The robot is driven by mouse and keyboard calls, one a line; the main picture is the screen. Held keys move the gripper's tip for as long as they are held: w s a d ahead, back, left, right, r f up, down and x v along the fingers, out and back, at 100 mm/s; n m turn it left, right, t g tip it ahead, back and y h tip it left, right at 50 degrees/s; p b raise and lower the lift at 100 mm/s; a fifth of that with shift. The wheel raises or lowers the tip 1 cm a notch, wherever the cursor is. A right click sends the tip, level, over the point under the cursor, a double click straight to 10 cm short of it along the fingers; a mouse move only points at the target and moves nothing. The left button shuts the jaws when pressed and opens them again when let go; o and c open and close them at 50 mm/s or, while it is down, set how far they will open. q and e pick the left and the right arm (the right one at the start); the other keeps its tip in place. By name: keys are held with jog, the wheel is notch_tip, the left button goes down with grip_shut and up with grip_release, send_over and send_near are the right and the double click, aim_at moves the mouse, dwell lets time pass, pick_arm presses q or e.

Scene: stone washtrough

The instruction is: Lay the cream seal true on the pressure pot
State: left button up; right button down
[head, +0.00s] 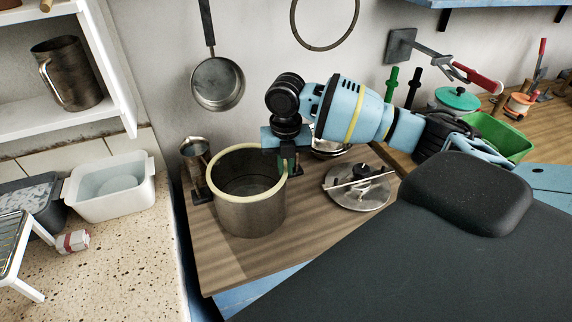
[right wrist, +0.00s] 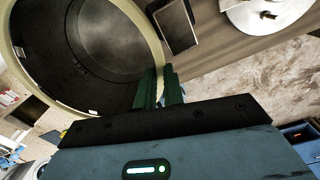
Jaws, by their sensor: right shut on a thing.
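The pressure pot (head: 250,215), a metal pot with dark side handles, stands upright on the wooden counter. The cream seal (head: 209,174) is a pale ring lying around the pot's mouth at rim height. It also shows in the right wrist view (right wrist: 153,38), circling the opening. My right gripper (head: 288,166) is at the right side of the rim, pointing down, shut on the seal. Its green fingers (right wrist: 165,88) show at the ring's edge in the right wrist view, hiding that stretch. I cannot tell whether the seal touches the rim all round. My left gripper is out of view.
The metal lid (head: 345,199) with a cross bar lies right of the pot. A small metal jug (head: 194,152) stands close behind left. A pan (head: 218,85) hangs on the wall. A white basin (head: 112,200) sits on the left speckled counter. Bare wood lies before the pot.

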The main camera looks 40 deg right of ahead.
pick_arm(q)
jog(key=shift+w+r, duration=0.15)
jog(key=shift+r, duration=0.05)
pick_arm(e)
jog(key=shift+r, duration=0.1)
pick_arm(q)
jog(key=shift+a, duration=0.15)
pick_arm(e)
jog(key=shift+f, duration=0.25)
dwell(0.4)
jog(key=c, duration=0.9)
grip_release()
jog(key=shift+c, duration=0.2)
jog(key=shift+r+p, duration=0.35)
jog(key=shift+r, duration=0.95)
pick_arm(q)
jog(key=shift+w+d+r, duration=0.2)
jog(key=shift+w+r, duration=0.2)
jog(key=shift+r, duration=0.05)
pick_arm(e)
jog(key=shift+r, duration=2.25)
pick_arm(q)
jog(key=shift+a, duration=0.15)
